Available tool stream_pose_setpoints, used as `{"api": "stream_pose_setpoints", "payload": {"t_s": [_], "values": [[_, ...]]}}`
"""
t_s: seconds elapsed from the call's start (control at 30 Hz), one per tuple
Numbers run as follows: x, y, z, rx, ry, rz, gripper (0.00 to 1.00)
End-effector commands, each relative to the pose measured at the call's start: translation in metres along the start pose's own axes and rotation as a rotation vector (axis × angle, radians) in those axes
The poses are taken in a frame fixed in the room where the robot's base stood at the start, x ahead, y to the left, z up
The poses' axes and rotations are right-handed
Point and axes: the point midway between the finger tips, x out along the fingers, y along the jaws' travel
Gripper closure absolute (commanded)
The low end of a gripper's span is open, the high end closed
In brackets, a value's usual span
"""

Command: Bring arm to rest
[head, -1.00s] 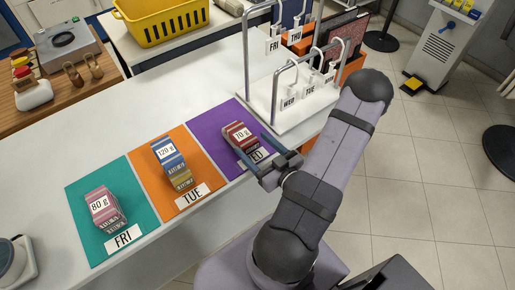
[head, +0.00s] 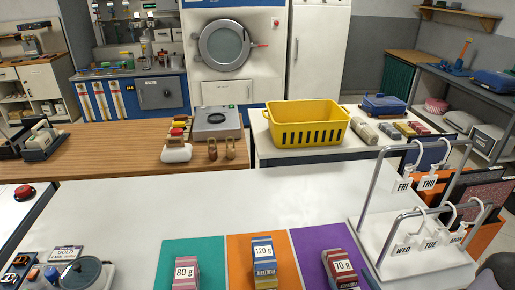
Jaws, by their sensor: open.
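My gripper is out of view; only a dark rounded piece of my arm shows at the bottom right corner. A pink 80 g bundle (head: 186,274) stands on the teal mat (head: 207,248). A blue and yellow 120 g bundle (head: 264,262) stands on the orange mat (head: 240,247). A red 70 g bundle (head: 342,268) stands on the purple mat (head: 314,238). The bottom edge of the picture cuts off the mats' near parts and their day labels.
A metal rack (head: 397,268) with day-tagged hooks stands right of the mats on the white counter (head: 130,213). A yellow basket (head: 306,124) sits on a table behind. The counter's middle is clear.

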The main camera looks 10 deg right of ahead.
Motion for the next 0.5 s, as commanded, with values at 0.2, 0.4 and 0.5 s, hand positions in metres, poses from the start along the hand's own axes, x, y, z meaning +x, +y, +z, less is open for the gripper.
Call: {"api": "stream_pose_setpoints", "payload": {"t_s": [0.2,0.4,0.5], "values": [[0.041,-0.017,-0.014,-0.427,0.027,-0.081,0.33],[0.075,-0.025,-0.014,-0.631,-0.168,-0.187,0.33],[0.083,-0.025,-0.014,-0.654,-0.279,-0.208,0.33]]}}
